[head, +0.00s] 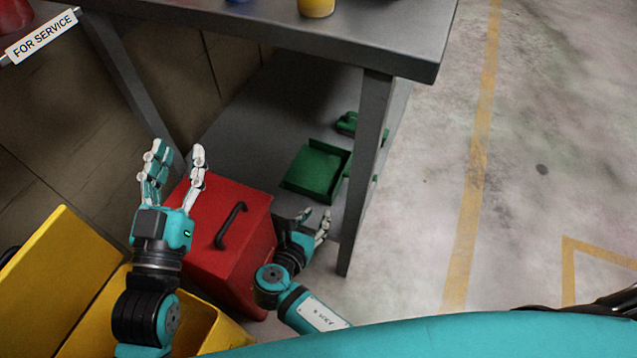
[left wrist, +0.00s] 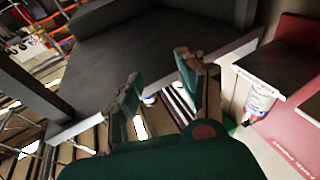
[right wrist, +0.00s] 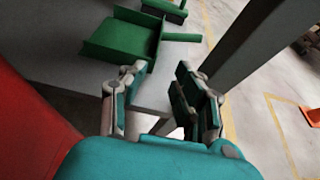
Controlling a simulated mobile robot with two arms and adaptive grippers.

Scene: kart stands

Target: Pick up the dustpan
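The green dustpan (head: 316,172) lies on the grey lower shelf under the table. In the right wrist view its pan (right wrist: 118,42) is ahead of the fingers, with its handle reaching to the right. My right gripper (head: 314,217) is open and empty in front of the dustpan, near the shelf's front edge and beside the table leg. Its spread fingers also show in the right wrist view (right wrist: 158,75). My left gripper (head: 178,156) is open and empty, raised above and left of the red box. Its parted fingers also show in the left wrist view (left wrist: 158,68).
A green brush-like object (head: 347,123) lies behind the dustpan. A grey table leg (head: 364,170) stands right of my right gripper. A red box (head: 228,210) with a black handle and a yellow bin (head: 85,325) are at left.

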